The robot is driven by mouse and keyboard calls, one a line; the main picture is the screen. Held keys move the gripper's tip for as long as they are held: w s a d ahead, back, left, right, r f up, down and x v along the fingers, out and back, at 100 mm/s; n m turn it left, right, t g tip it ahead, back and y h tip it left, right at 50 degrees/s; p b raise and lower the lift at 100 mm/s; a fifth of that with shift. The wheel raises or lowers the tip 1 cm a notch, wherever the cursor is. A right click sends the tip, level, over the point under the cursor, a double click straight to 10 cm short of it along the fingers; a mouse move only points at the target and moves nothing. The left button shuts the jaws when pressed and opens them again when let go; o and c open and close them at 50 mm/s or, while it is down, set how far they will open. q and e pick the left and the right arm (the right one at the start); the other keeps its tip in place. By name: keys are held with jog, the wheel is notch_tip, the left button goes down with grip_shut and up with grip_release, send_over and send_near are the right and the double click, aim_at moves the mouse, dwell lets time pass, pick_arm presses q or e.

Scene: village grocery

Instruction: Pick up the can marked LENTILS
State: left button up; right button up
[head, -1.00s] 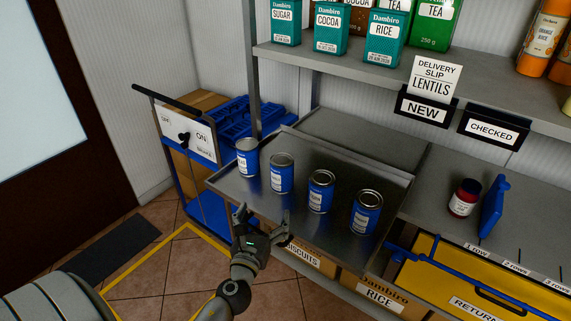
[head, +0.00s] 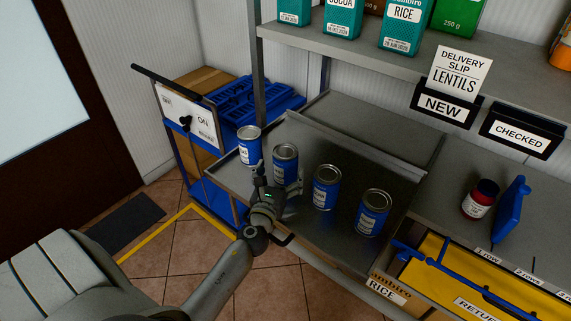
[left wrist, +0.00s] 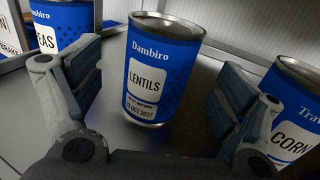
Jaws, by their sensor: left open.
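The blue can marked LENTILS (head: 285,158) stands upright on a metal tray (head: 345,257), second from the left in a row of blue cans. Its label reads clearly in the left wrist view (left wrist: 162,70). My left gripper (head: 277,180) is open and empty at the near side of this can. In the left wrist view its fingers (left wrist: 160,92) flank the can with gaps on both sides. How far the can is between them is hard to tell. My gripper hides the can's lower part in the head view. My right gripper is not in view.
A can reading "EAS" (left wrist: 58,22) stands left of the lentils, and a CORN can (left wrist: 295,112) right. Another blue can (head: 372,212) stands farther right. A shelf (head: 365,60) overhangs behind. A dark jar (head: 480,198) stands on the right counter.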

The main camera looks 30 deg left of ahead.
aim_at(285, 159)
pick_arm(q)
jog(key=x, duration=0.3)
jog(key=shift+w+a+r, duration=0.1)
jog(key=shift+w+r, duration=0.25)
jog(key=shift+r, duration=0.05)
jog(key=shift+w+a+f, duration=0.1)
jog(key=shift+w+a, duration=0.05)
jog(key=shift+w, duration=0.25)
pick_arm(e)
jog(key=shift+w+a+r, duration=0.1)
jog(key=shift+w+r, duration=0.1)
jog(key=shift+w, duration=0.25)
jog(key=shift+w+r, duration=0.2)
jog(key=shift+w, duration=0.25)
pick_arm(q)
jog(key=shift+s, duration=0.1)
jog(key=c, duration=1.4)
jog(key=shift+c, duration=0.4)
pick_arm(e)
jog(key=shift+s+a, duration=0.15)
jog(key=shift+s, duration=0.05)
pick_arm(q)
jog(key=shift+p, duration=0.3)
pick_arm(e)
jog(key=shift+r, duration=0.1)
